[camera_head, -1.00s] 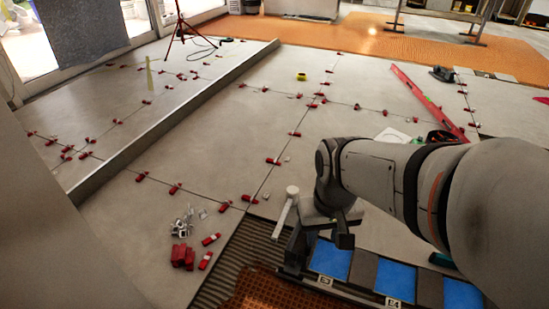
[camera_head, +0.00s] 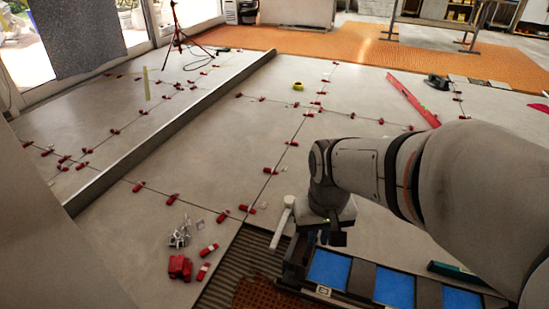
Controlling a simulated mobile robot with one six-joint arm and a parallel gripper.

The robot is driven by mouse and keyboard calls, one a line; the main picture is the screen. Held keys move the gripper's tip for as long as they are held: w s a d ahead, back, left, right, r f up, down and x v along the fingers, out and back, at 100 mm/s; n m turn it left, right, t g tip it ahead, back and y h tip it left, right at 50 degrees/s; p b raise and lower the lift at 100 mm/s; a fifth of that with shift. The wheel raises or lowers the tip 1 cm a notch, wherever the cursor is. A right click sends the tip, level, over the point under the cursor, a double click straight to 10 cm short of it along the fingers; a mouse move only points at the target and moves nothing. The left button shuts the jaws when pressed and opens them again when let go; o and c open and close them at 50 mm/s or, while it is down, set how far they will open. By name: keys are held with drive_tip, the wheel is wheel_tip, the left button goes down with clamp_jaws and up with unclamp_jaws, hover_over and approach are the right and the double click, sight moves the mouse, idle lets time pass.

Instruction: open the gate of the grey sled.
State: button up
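A dark-framed rack (camera_head: 295,262) with blue and grey sections stands at the bottom right, partly cut off by the frame. I cannot tell for certain whether it is the grey sled. A pale grey lever (camera_head: 281,226) with a round top stands upright and slightly tilted at its left end; whether it belongs to the gate is unclear. My gripper (camera_head: 330,236) is just right of the lever, pointing down over the rack's far left corner. Its dark fingertips are small and partly hidden by the wrist. I cannot tell whether it touches the lever or is open.
Large grey tiles (camera_head: 235,140) carry several red levelling wedges along their joints. A pile of red wedges (camera_head: 180,267) lies left of the rack, near ribbed adhesive (camera_head: 235,262). A long red level (camera_head: 412,99) and a yellow roll (camera_head: 298,86) lie farther back.

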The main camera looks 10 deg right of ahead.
drive_tip(key=shift+m+g, duration=0.4)
drive_tip(key=shift+m, duration=0.3)
drive_tip(key=w+p, duration=0.1)
drive_tip(key=w, duration=0.2)
drive_tip(key=w+p, duration=0.1)
drive_tip(key=w, duration=0.3)
drive_tip(key=w+p, duration=0.1)
drive_tip(key=w, duration=0.2)
drive_tip(key=shift+w+d+f, duration=0.35)
drive_tip(key=shift+w, duration=0.05)
clamp_jaws()
drive_tip(key=w+d+f+m+g+y+p, duration=0.1)
drive_tip(key=w+d+f+m+g+p, duration=0.15)
drive_tip(key=w+f+p, duration=0.9)
drive_tip(key=w+d+f+m+b, duration=0.1)
drive_tip(key=w+f, duration=0.1)
drive_tip(key=f, duration=0.7)
drive_tip(key=w+f+m, duration=0.1)
drive_tip(key=w+f, duration=0.1)
drive_tip(key=f, duration=0.8)
drive_tip(key=shift+w+d+f+b, duration=0.15)
drive_tip(key=shift+w+d+b, duration=0.1)
drive_tip(key=shift+d+b, duration=0.1)
